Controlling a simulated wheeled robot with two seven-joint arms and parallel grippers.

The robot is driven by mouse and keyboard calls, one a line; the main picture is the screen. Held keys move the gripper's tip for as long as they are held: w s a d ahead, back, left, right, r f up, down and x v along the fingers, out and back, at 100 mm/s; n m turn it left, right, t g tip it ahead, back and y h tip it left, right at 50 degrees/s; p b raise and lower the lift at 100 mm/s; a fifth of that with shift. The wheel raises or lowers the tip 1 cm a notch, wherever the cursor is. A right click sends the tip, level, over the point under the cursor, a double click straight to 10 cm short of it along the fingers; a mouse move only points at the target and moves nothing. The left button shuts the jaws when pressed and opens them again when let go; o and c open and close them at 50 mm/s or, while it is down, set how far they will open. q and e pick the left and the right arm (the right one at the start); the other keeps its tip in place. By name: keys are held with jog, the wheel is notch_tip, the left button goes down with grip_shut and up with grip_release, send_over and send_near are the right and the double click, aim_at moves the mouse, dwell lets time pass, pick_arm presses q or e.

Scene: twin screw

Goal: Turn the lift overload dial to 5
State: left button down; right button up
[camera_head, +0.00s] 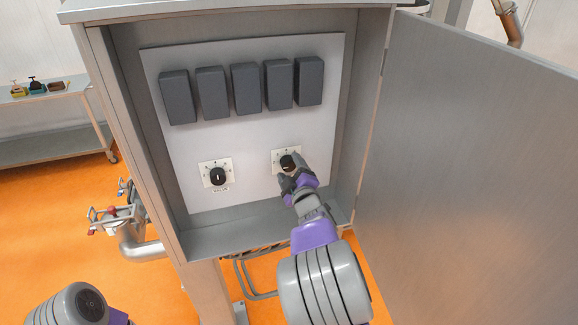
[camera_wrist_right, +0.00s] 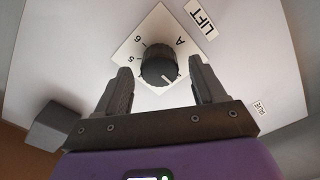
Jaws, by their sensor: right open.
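The lift dial (camera_head: 287,161) is a black knob on a white square plate, at the right of the panel inside the open cabinet. In the right wrist view its knob (camera_wrist_right: 158,64) has a white pointer mark toward the lower right of the picture. The marks 5, 6 and A show on the plate beyond the knob; the pointer is not at the 5. My right gripper (camera_head: 291,178) is at the dial, its open fingers (camera_wrist_right: 161,70) on either side of the knob. Contact cannot be told. My left gripper is out of view.
A second dial (camera_head: 218,176), labelled valve, is left of the lift dial. Several dark grey boxes (camera_head: 246,88) line the panel above. The open cabinet door (camera_head: 470,170) stands at the right. A pipe with red and blue handles (camera_head: 120,205) is outside at the left.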

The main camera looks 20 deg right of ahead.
jog(key=shift+w, duration=0.7)
jog(key=c, duration=1)
jog(key=shift+c, duration=0.2)
